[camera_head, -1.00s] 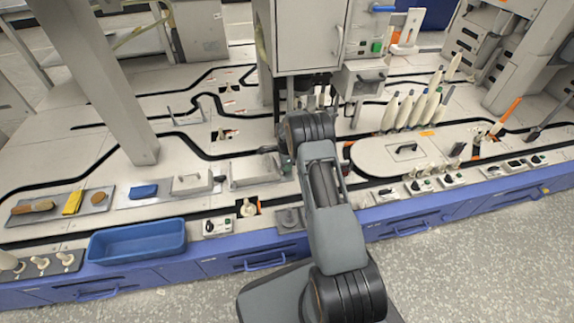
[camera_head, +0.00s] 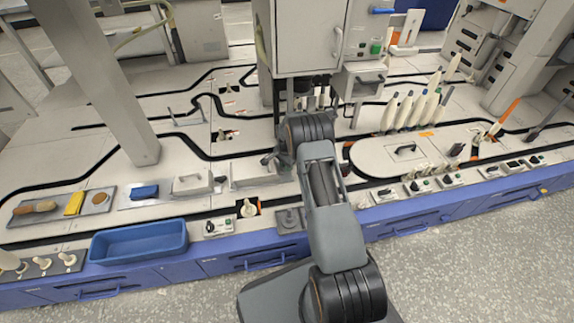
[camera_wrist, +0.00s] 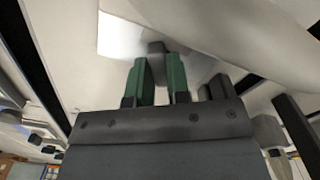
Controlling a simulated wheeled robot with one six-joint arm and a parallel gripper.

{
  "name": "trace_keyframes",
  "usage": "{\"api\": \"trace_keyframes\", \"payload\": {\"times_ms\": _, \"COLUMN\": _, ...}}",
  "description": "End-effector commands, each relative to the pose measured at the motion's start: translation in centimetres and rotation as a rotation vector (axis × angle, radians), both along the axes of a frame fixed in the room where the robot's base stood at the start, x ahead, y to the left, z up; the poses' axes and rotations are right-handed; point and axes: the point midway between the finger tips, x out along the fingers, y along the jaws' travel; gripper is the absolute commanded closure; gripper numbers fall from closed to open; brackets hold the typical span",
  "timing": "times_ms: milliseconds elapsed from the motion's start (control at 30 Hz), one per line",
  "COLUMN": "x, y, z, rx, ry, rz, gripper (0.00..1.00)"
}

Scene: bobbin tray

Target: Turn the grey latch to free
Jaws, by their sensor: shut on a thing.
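My gripper (camera_wrist: 159,82) shows in the wrist view with two green fingers a little apart. A small dark grey block, which I take for the grey latch (camera_wrist: 157,47), sits between their tips, and the fingers are shut on it. Behind it is a pale plate (camera_wrist: 118,38). How far the latch is turned cannot be told. In the head view my own arm hides most of the gripper and the latch, below the white cabinet.
A large cream rounded body (camera_wrist: 235,35) is close at the upper right in the wrist view. In the head view, the white cabinet (camera_head: 305,38) stands behind my arm, cream cones (camera_head: 418,110) stand to the right, and a blue tray (camera_head: 138,241) lies at the front left.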

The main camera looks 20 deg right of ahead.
Motion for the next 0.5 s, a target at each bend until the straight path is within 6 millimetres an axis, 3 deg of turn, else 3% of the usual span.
{"api": "trace_keyframes", "payload": {"times_ms": 500, "x": -0.17, "y": 0.0, "z": -0.09, "rx": 0.002, "ry": 0.006, "rz": 0.488, "gripper": 1.0}}
